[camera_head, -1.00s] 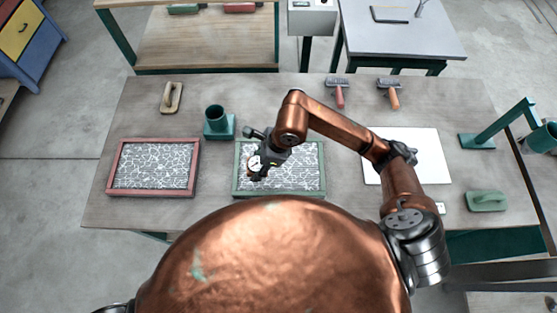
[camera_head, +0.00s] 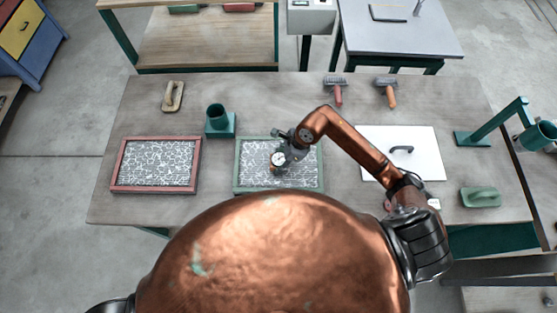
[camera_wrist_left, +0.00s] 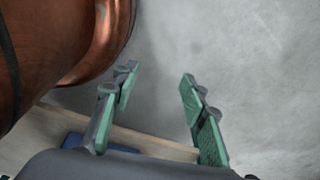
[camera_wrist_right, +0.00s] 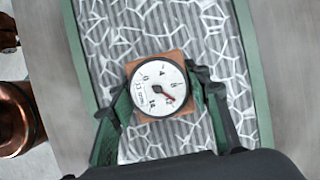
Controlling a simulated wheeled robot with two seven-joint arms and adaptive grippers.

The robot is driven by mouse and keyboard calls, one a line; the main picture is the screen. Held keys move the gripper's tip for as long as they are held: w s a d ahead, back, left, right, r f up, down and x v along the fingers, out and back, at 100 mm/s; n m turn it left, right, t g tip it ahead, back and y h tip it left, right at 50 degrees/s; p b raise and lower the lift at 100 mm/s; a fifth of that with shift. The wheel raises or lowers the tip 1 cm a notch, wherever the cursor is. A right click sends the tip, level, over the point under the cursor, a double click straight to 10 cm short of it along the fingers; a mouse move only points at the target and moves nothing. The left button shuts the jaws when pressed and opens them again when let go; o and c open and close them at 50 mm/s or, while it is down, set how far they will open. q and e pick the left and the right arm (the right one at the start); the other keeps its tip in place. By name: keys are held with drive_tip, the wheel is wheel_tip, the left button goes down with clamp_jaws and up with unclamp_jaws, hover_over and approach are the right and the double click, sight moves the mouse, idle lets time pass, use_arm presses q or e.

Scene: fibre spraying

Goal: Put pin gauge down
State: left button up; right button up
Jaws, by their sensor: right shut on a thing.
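The pin gauge (camera_head: 278,160) has a round white dial with a red needle and a square brown base. My right gripper (camera_head: 284,160) is shut on it, over the green-framed panel (camera_head: 237,178) of white fibre net on grey. In the right wrist view the dial (camera_wrist_right: 158,88) sits between the two green fingers of the right gripper (camera_wrist_right: 160,95), face up. I cannot tell whether its base touches the panel. My left gripper (camera_wrist_left: 160,95) shows in the left wrist view with its fingers wide apart and nothing between them.
A red-framed panel (camera_head: 117,178) lies to the left. A green cup stand (camera_head: 220,124) is behind, between the panels. A white board (camera_head: 425,165) with a dark handle and a green float (camera_head: 481,197) lie to the right. Two brushes (camera_head: 337,93) (camera_head: 388,95) lie at the back.

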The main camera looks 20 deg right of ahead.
drive_tip(key=shift+w, duration=0.1)
drive_tip(key=shift+f, duration=0.15)
drive_tip(key=o, duration=1.5)
use_arm(q)
drive_tip(key=shift+w+f, duration=0.15)
drive_tip(key=shift+w, duration=0.45)
use_arm(e)
drive_tip(key=shift+r, duration=0.3)
use_arm(q)
drive_tip(key=shift+s+f+b, duration=0.3)
drive_tip(key=shift+f+b, duration=0.5)
drive_tip(key=shift+b, duration=0.15)
use_arm(e)
drive_tip(key=v, duration=1.1)
drive_tip(key=shift+d+r, duration=0.25)
drive_tip(key=shift+r, duration=0.05)
